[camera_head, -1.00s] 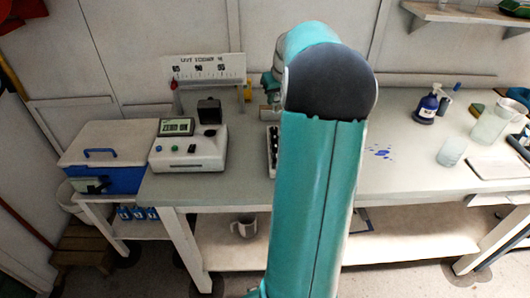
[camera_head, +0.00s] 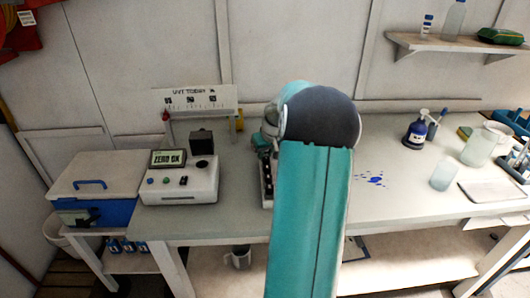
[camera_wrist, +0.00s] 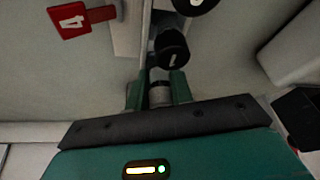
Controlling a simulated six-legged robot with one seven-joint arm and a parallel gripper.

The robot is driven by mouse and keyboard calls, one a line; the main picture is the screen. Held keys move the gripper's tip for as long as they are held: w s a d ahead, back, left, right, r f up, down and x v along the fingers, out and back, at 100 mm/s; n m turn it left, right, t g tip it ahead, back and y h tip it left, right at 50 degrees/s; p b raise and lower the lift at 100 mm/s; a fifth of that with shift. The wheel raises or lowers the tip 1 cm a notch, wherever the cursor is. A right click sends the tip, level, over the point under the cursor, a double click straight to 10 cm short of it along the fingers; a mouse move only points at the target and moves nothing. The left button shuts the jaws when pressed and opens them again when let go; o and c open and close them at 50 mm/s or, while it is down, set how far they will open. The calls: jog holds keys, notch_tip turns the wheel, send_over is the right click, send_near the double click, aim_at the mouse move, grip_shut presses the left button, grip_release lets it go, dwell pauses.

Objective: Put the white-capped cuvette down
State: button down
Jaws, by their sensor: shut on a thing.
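My gripper (camera_wrist: 158,88) shows in the wrist view with its two green fingers shut on a small pale, round-topped thing (camera_wrist: 159,95), which looks like the white-capped cuvette. Its lower part is hidden. A black round cap (camera_wrist: 171,50) with a white mark stands just beyond the fingertips, with another black cap (camera_wrist: 197,4) farther off at the top edge. In the head view my arm hides the gripper and most of a dark rack (camera_head: 266,184) on the bench.
A white instrument (camera_head: 180,184) reading "ZERO OK" stands left of the rack. A blue cooler (camera_head: 97,190) is farther left. Blue spots (camera_head: 375,180), a pump bottle (camera_head: 415,135) and a beaker (camera_head: 444,175) are to the right.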

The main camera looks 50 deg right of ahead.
jog(key=c, duration=1.2)
grip_release()
jog(key=shift+a, duration=0.15)
jog(key=shift+c, duration=0.2)
jog(key=shift+r, duration=0.15)
jog(key=v, duration=1.2)
jog(key=w+a+r+n, duration=0.1)
jog(key=a+r, duration=0.2)
jog(key=a, duration=1.1)
jog(key=w+a+r+n, duration=0.2)
jog(key=a+r, duration=0.1)
jog(key=a, duration=1)
jog(key=s+a+f+n+y, duration=0.1)
jog(key=s+a, duration=0.5)
jog(key=a, duration=0.3)
jog(key=s+a+f+n+t+y, duration=0.1)
jog(key=s+a+f, duration=0.1)
jog(key=s+a, duration=0.5)
jog(key=a, duration=0.3)
jog(key=shift+a+t, duration=0.25)
jog(key=shift+t, duration=0.05)
